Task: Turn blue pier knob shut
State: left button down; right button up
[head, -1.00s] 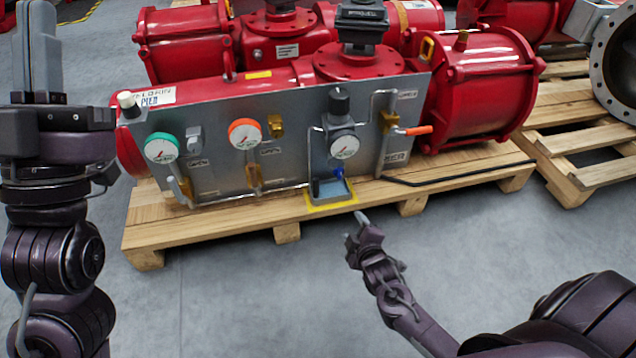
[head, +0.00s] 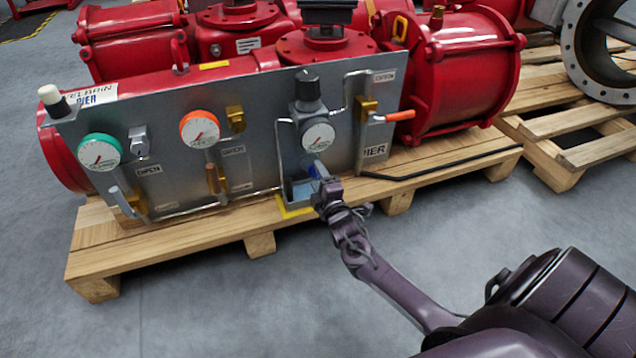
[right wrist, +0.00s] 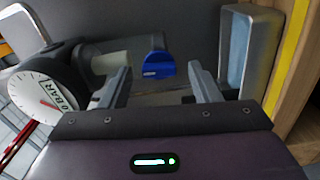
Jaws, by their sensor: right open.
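The blue knob (right wrist: 159,66) shows in the right wrist view, ahead of and between the two open fingers of my right gripper (right wrist: 160,88). The fingers stand apart and no contact with the knob shows. In the head view the knob (head: 318,170) is mostly hidden by my right gripper (head: 324,186). It sits low on the grey panel (head: 262,110) marked PIER, below a white round gauge (head: 318,138) with a black cap on top. The gauge also shows in the right wrist view (right wrist: 42,100). My left gripper is out of view.
A grey bracket (right wrist: 249,50) stands right of the fingers in the right wrist view. An orange-handled lever (head: 398,117) sticks out at the panel's right. The panel and red actuator (head: 470,75) rest on a wooden pallet (head: 185,250). The grey floor in front is clear.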

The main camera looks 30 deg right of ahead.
jog(key=shift+w, duration=0.15)
jog(key=c, duration=1)
